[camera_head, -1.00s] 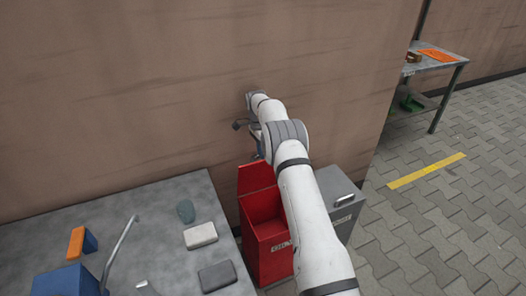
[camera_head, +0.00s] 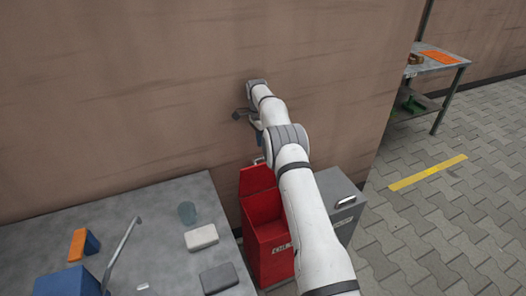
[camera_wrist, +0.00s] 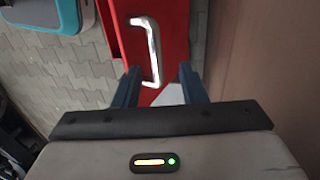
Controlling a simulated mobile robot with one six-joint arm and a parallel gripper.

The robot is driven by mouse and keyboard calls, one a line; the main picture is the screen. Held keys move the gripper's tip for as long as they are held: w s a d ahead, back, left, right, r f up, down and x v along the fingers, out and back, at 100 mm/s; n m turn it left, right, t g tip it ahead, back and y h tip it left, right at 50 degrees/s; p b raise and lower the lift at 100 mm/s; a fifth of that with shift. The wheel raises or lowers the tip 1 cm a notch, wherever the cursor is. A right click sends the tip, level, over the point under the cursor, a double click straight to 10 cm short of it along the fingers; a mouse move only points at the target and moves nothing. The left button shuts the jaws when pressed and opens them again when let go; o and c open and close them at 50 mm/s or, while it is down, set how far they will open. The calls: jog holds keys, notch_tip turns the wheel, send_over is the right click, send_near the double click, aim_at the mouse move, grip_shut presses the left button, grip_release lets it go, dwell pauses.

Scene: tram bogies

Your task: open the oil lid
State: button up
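The red oil bin (camera_head: 268,243) stands against the brown wall, with a partly hidden white label on its front. Its red lid (camera_head: 257,180) is raised at the back, tilted up toward the wall, and part of the bin's inside shows. In the wrist view, a silver bar handle (camera_wrist: 153,45) is on a red surface (camera_wrist: 173,30). My gripper (camera_wrist: 157,80) is open, with its two dark blue fingers spread on either side of the handle's near end. I see no grip on the handle. In the head view my arm hides part of the bin.
A grey bin (camera_head: 342,205) stands right of the red one, partly behind my arm. A side table (camera_head: 440,62) stands far right. Paved floor at right is clear.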

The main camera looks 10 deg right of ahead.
jog(key=shift+v, duration=1.2)
jog(key=shift+r, duration=0.1)
jog(key=s+r+n+t+p, duration=0.1)
jog(key=s+r+n+p, duration=0.1)
jog(key=s+r, duration=0.45)
jog(key=s+r+n+t+p, duration=0.1)
jog(key=s+r+n, duration=0.25)
jog(key=r, duration=0.65)
jog(key=s+r+n+p, duration=0.2)
jog(key=s+r, duration=0.3)
jog(key=r, duration=0.3)
jog(key=s+n+t+p, duration=0.3)
jog(key=s+n, duration=0.5)
jog(key=s, duration=2.5)
jog(key=shift+d+r+y+p, duration=0.3)
jog(key=shift+d+r, duration=0.05)
jog(key=shift+r, duration=0.05)
